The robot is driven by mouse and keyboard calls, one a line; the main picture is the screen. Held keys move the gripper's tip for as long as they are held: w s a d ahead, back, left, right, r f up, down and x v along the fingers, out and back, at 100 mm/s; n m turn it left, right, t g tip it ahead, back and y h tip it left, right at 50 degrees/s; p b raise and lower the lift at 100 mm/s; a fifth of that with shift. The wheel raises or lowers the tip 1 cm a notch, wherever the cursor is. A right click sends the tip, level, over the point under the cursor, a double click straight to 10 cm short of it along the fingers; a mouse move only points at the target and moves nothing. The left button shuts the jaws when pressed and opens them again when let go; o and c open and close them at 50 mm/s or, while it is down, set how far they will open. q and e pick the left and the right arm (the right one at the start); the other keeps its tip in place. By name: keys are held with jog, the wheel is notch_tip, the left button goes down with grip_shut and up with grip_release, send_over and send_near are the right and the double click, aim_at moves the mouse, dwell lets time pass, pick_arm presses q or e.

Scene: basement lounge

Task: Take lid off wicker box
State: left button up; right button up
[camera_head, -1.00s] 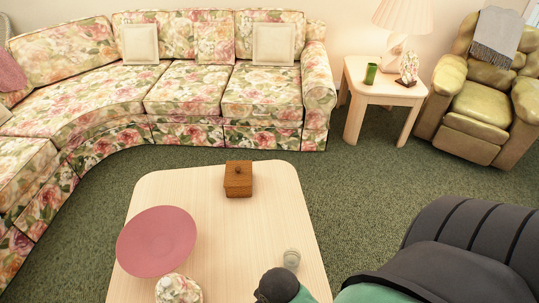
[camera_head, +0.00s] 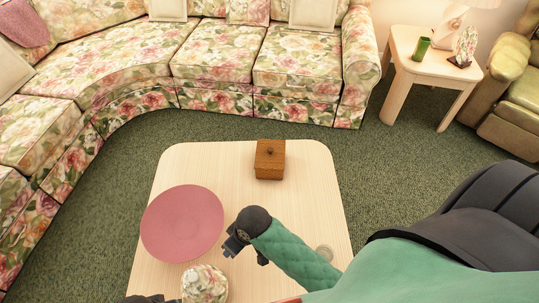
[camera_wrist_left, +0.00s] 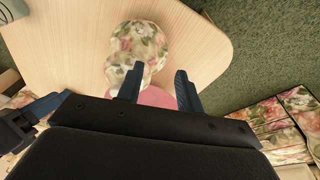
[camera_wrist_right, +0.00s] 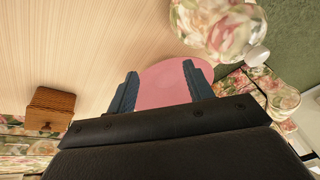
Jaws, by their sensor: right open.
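The brown wicker box (camera_head: 269,165) stands upright near the far edge of the pale wooden table. Its lid (camera_head: 270,151), with a small dark knob, is on it. In the right wrist view the box (camera_wrist_right: 48,112) is at the far left, outside the fingers. My right gripper (camera_head: 232,246) is open and empty over the table, beside the pink plate and nearer to me than the box. Its parted fingers show in the right wrist view (camera_wrist_right: 160,82). My left gripper (camera_head: 160,300) is partly cut off at the bottom edge; its fingers are parted in the left wrist view (camera_wrist_left: 157,82).
A pink plate (camera_head: 182,222) lies left on the table (camera_head: 310,200). A floral vase (camera_head: 206,284) stands at the near edge, close to my left gripper. The table around the box is clear.

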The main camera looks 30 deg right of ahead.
jog(key=w+a+f+n, duration=0.2)
jog(key=w+a+f, duration=0.2)
jog(key=w, duration=0.4)
jog(key=m+h, duration=0.3)
jog(key=m, duration=0.1)
send_over(271, 149)
jog(key=shift+s+a+f, duration=0.1)
jog(key=shift+s+f, duration=0.1)
jog(key=shift+f, duration=0.95)
jog(key=shift+s+f, duration=0.15)
jog(key=shift+f, duration=0.95)
jog(key=f, duration=0.3)
jog(key=f+p, duration=0.1)
jog(key=shift+w+f, duration=0.15)
jog(key=shift+w, duration=0.15)
pick_arm(q)
jog(key=f, duration=0.2)
jog(key=w+f, duration=0.1)
jog(key=f, duration=0.1)
jog(key=shift+d, duration=0.1)
pick_arm(e)
jog(key=shift+c, duration=0.2)
pick_arm(q)
jog(key=shift+w, duration=0.1)
pick_arm(e)
grip_shut()
